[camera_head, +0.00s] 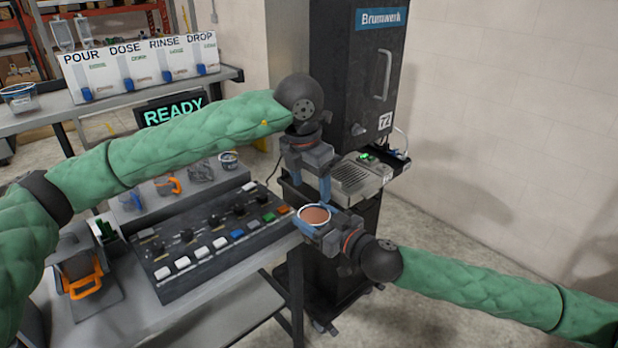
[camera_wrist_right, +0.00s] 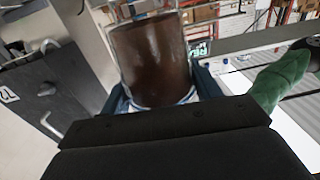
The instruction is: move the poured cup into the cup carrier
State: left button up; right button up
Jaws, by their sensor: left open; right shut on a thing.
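The poured cup (camera_head: 314,215) is clear with brown contents. It is held upright, as far as I can tell, at the right end of the bench. My right gripper (camera_head: 321,227) is shut on it. The right wrist view shows the cup (camera_wrist_right: 150,62) between my blue fingers, its brown filling visible through the wall. My left gripper (camera_head: 309,186) points down just above and behind the cup, open; its fingers partly overlap the cup's far side in the picture, and I cannot tell whether they touch it. I cannot make out the cup carrier for certain.
A black control panel (camera_head: 212,245) with switches fills the bench beside the cup. A black Brunnwerk cabinet (camera_head: 352,75) and a grey slotted unit (camera_head: 362,178) stand behind. A labelled dispenser row (camera_head: 143,68) and READY display (camera_head: 172,112) are at the back left. Open floor lies right.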

aim_at(315, 217)
pick_arm(q)
jog(key=f, duration=0.3)
jog(key=d+f, duration=0.1)
jog(key=f, duration=0.3)
jog(key=w+f, duration=0.1)
jog(key=f, duration=0.3)
jog(key=shift+d, duration=0.15)
jog(key=c, duration=0.7)
jog(key=shift+c, duration=0.4)
pick_arm(e)
jog(key=o, duration=1.2)
